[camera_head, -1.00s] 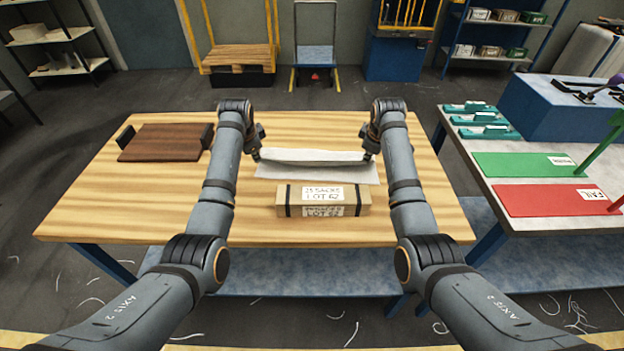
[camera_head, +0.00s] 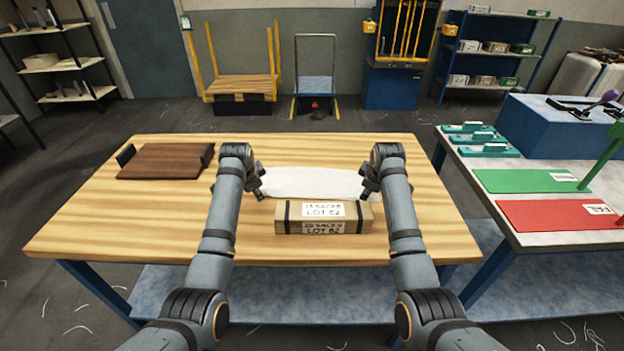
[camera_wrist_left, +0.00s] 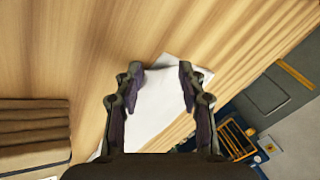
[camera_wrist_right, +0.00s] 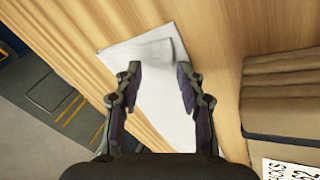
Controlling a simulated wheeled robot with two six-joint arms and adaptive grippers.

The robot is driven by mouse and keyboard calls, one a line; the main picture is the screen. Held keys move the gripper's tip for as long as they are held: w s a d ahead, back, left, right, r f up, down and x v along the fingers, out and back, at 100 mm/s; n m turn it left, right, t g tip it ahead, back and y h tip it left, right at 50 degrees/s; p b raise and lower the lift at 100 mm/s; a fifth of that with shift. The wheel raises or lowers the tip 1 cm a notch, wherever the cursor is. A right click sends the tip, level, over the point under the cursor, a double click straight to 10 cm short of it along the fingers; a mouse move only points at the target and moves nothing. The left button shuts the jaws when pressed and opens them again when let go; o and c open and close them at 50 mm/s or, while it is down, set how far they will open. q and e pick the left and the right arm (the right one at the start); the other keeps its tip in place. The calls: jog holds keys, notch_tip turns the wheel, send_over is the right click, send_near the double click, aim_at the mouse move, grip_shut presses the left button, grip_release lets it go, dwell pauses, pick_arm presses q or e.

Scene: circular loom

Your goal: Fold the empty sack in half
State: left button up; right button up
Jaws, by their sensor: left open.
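The white sack (camera_head: 312,182) lies on the wooden table behind the carton, as a wide, low strip; the head view shows no raised flap. Its layers are hard to tell apart there. My left gripper (camera_head: 258,190) is at the sack's left end, and my right gripper (camera_head: 370,188) is at its right end. In the left wrist view, the fingers (camera_wrist_left: 157,82) are apart, with the sack (camera_wrist_left: 152,112) beyond them. In the right wrist view, the fingers (camera_wrist_right: 158,82) are also apart over the sack (camera_wrist_right: 165,100), with a faint crease or flap near its end.
A strapped cardboard carton (camera_head: 322,217) stands just in front of the sack. A dark brown board with end blocks (camera_head: 165,161) lies at the table's back left. A side table with a green panel (camera_head: 530,181) and red panel (camera_head: 550,214) stands right. The table's left front is clear.

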pick_arm(q)
jog(key=shift+r, duration=0.1)
jog(key=shift+v, duration=1.2)
pick_arm(e)
jog(key=shift+w+v, duration=0.2)
jog(key=shift+v, duration=1.05)
pick_arm(q)
jog(key=s+v, duration=0.1)
jog(key=v, duration=0.7)
pick_arm(e)
jog(key=s+v, duration=0.1)
jog(key=v, duration=0.7)
jog(key=shift+s, duration=0.2)
pick_arm(q)
jog(key=shift+c, duration=0.4)
pick_arm(e)
jog(key=shift+f, duration=0.1)
jog(key=shift+c, duration=0.4)
